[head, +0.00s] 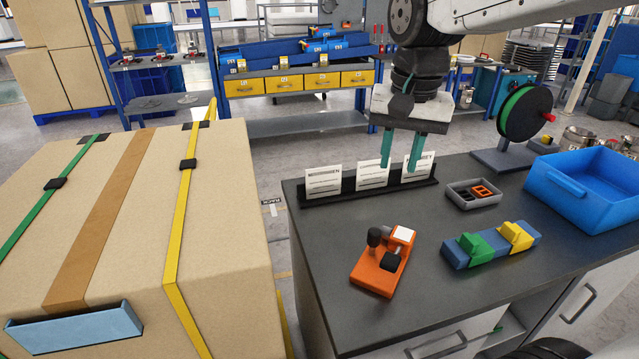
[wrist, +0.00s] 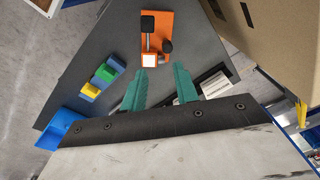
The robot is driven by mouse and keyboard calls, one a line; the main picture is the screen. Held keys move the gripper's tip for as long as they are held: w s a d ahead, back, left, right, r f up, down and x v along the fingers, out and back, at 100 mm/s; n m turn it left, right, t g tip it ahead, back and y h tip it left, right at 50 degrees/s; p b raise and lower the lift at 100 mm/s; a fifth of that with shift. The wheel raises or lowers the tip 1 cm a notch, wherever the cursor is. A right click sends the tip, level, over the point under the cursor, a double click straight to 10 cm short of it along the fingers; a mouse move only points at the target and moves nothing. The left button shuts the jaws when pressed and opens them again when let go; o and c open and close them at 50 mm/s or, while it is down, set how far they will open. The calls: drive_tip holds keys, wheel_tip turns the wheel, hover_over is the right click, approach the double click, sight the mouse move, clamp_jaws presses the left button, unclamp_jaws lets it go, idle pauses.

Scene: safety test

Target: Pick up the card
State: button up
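Three white printed cards stand upright in a black holder (head: 340,196) at the back of the grey workbench: a left card (head: 323,183), a middle card (head: 373,175) and a right card (head: 424,166). The lettering is mostly too small to read. My gripper (head: 401,168) is open with teal fingers pointing down, overlapping the middle and right cards in the head view. Its exact height and depth against them are unclear. In the wrist view my gripper (wrist: 160,70) has nothing between its fingers. White card pieces (wrist: 215,84) show right of the fingers there, partly hidden.
On the bench are an orange fixture (head: 376,275), a blue block with green and yellow parts (head: 489,247), a small grey tray (head: 474,198), a blue bin (head: 590,188) and a green spool (head: 524,111). A large strapped carton (head: 225,215) stands left, across a gap.

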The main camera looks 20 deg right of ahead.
drive_tip(key=w+m, duration=0.3)
drive_tip(key=w, duration=0.7)
drive_tip(key=m+g, duration=0.1)
drive_tip(key=m, duration=0.8)
hover_over(324, 171)
drive_tip(key=f, duration=1.4)
drive_tip(key=shift+d+f, duration=0.2)
drive_tip(key=shift+f, duration=0.2)
drive_tip(key=shift+w+f, duration=0.15)
drive_tip(key=shift+f, duration=0.2)
drive_tip(key=f, duration=0.7)
drive_tip(key=shift+a+f, duration=0.2)
clamp_jaws()
